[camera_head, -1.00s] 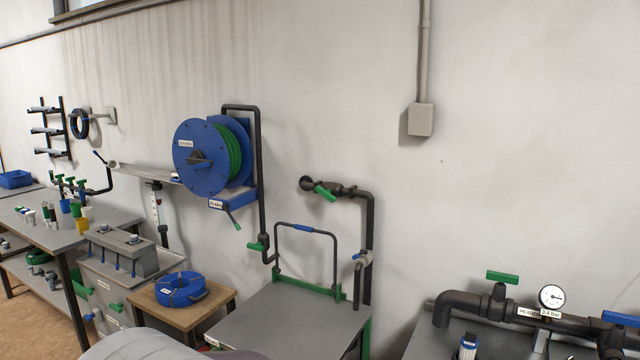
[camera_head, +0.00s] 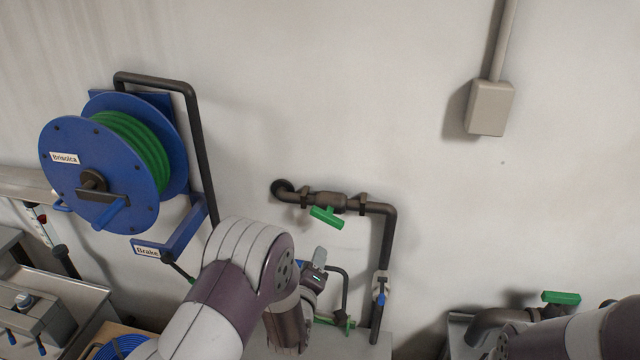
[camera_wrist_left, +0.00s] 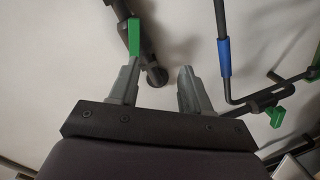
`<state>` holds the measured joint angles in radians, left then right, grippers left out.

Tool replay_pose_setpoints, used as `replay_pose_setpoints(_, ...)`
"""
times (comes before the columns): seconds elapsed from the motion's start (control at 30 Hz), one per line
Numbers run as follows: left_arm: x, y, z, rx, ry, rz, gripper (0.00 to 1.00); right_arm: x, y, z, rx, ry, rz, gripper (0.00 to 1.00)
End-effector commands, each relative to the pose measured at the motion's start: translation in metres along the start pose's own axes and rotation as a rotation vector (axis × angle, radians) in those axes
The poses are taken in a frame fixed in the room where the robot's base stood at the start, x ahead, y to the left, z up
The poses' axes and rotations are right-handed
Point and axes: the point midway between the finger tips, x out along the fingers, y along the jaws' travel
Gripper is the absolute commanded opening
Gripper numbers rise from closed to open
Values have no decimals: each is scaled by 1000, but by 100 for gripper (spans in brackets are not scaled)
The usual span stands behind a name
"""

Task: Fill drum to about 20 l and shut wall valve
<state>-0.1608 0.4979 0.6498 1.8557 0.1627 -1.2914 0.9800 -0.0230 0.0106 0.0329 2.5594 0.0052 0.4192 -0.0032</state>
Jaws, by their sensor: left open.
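The wall valve with a green lever (camera_head: 326,217) sits on a dark pipe on the wall in the head view. The pipe bends down to a tap with a blue handle (camera_head: 381,297). My left gripper (camera_head: 320,257) is below the wall valve in the head view, partly hidden by my own arm. In the left wrist view its two grey fingers (camera_wrist_left: 158,88) are open with nothing between them. A green lever (camera_wrist_left: 134,38) on a dark pipe is just beyond the left finger; I cannot tell if they touch. I cannot make out a drum. My right gripper is not in view.
A blue hose reel (camera_head: 98,172) with green hose hangs at the left. A frame with a blue grip (camera_wrist_left: 224,57) stands right of the fingers in the left wrist view. A green-handled manifold (camera_head: 561,297) is at the lower right, partly behind my right arm.

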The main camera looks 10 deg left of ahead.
Motion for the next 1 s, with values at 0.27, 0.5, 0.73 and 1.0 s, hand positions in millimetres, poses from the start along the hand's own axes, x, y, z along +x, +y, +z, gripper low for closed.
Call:
replay_pose_setpoints(0.27,24,25,-14,-101,78,123,48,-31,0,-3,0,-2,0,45)
replay_pose_setpoints(0.5,85,33,-19,-99,78,121,48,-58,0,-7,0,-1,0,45)
replay_pose_setpoints(0.73,118,34,-20,-98,77,121,48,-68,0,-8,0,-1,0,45)
replay_pose_setpoints(1.0,124,33,-20,-97,77,121,48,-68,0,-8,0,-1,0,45)
